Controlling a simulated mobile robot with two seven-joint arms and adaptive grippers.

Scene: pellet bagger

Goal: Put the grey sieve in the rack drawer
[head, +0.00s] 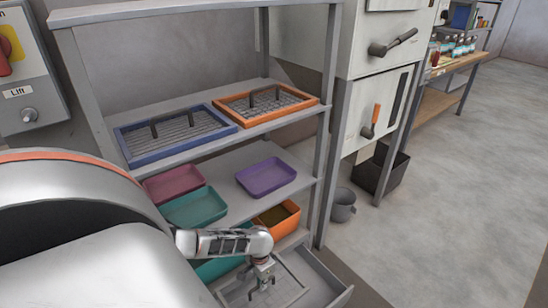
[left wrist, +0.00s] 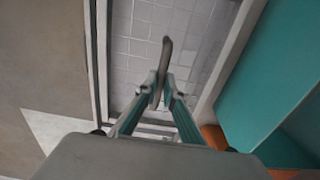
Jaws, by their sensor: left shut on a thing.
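The grey sieve (head: 289,284) has a pale rectangular frame and a mesh floor. It shows at the bottom of the head view, within the outline of the pulled-out grey rack drawer (head: 334,284). Whether it rests on the drawer floor or hangs just above it I cannot tell. My left gripper (head: 262,281) points down over the sieve's middle. In the left wrist view my left gripper (left wrist: 163,92) is shut on the sieve's upright dark handle, with the sieve's mesh (left wrist: 145,48) behind it. My right gripper is not in view.
The rack shelf above holds a blue sieve (head: 150,155) and an orange sieve (head: 232,114). Below are maroon (head: 173,183), teal (head: 195,207) and purple (head: 266,177) trays and an orange bin (head: 277,216). A grey bucket (head: 343,204) stands on the floor at right.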

